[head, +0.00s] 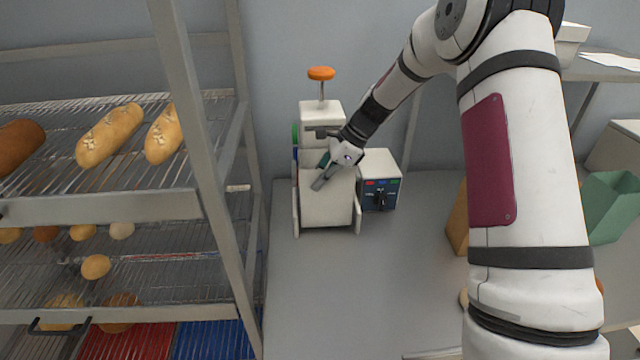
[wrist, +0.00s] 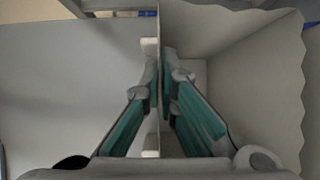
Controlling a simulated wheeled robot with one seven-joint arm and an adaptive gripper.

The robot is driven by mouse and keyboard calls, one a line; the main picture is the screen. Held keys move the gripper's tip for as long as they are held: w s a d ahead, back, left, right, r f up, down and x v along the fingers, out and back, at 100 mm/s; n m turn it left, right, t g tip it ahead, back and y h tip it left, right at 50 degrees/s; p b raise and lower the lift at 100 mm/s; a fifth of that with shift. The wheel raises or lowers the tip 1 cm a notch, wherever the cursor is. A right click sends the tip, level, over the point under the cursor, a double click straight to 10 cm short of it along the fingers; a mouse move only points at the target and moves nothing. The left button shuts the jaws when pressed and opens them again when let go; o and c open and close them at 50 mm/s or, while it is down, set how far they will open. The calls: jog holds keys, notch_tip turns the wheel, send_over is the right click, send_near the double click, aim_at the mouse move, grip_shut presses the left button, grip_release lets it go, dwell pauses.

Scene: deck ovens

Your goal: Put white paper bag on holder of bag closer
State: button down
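The white paper bag (head: 328,208) is upright in front of the bag closer (head: 321,112), a white machine with an orange knob on top. The bag shows between the two pale side plates of the holder (head: 357,214); I cannot tell whether its bottom rests there. My gripper (head: 322,172) is at the bag's upper edge. In the wrist view my gripper (wrist: 160,75) has one finger on each side of a bag wall, pinching it. The open bag (wrist: 245,75) with its zigzag rim lies to the right. The bag's underside is hidden.
A box with a button panel (head: 380,188) stands right beside the holder. A metal rack (head: 110,207) with bread is at the left. The grey counter (head: 350,290) in front is clear.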

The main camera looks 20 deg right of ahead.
jog(key=shift+w+f, duration=0.2)
jog(key=shift+f, duration=0.75)
jog(key=c, duration=1.8)
grip_release()
jog(key=shift+r, duration=0.1)
